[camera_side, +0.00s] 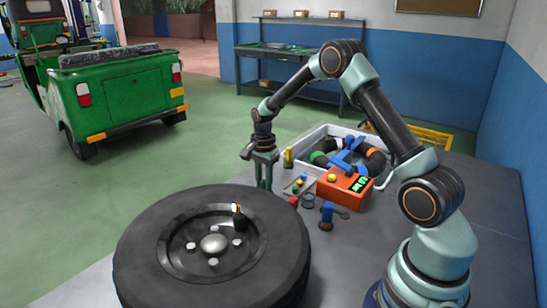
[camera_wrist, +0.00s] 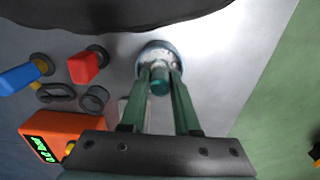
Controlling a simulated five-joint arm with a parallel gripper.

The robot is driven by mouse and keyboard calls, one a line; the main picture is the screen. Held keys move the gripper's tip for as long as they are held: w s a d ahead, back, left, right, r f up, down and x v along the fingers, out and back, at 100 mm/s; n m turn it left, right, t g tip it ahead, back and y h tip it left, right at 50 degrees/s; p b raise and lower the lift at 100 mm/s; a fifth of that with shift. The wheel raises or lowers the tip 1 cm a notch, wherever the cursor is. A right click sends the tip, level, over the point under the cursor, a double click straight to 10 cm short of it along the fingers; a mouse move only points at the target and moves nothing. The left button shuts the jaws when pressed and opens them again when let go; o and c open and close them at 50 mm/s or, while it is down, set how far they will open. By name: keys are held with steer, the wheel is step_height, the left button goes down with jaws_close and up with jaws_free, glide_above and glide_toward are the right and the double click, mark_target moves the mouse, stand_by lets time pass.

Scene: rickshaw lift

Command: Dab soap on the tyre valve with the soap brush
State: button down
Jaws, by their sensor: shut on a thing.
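The black tyre (camera_side: 150,245) lies flat at the front, with a metal rim and hub inside it. A short black stem with a pale yellowish top, which looks like the tyre valve (camera_side: 238,221), stands on the rim's right side. My gripper (camera_side: 264,184) points down just behind the tyre, apart from the valve. In the wrist view my gripper (camera_wrist: 160,78) is shut on a teal round-ended piece (camera_wrist: 160,87), apparently the soap brush's handle. Its lower end is over or in a round dish (camera_wrist: 144,55) with white, foamy contents; the bristles are hidden. The tyre's dark edge (camera_wrist: 120,12) shows at the top.
An orange box with a green display (camera_side: 344,188) stands right of my gripper. A red piece (camera_wrist: 85,66), a grey ring or cup (camera_wrist: 94,98) and a blue-handled tool (camera_wrist: 20,76) lie nearby. A white crate (camera_side: 292,152) with hoses stands behind.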

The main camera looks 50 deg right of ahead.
mark_target(264, 181)
steer(key=shift+r, duration=3.5)
steer(key=s+a+r+n, duration=0.1)
steer(key=a+n, duration=0.1)
steer(key=s+a+r+n, duration=0.2)
steer(key=a+n, duration=0.1)
steer(key=s+a+r+n, duration=0.1)
steer(key=a+n, duration=0.1)
steer(key=shift+s+a+r, duration=0.15)
steer(key=shift+a+r, duration=0.05)
steer(key=s+a+r+n, duration=0.3)
steer(key=s+a+n, duration=0.55)
steer(key=n, duration=0.25)
steer(key=w+a+r, duration=0.2)
steer(key=w+r, duration=0.3)
steer(key=w, duration=0.1)
steer(key=shift+m, duration=0.4)
steer(key=shift+w+f, duration=0.15)
steer(key=shift+f, duration=2.95)
steer(key=shift+f, duration=0.6)
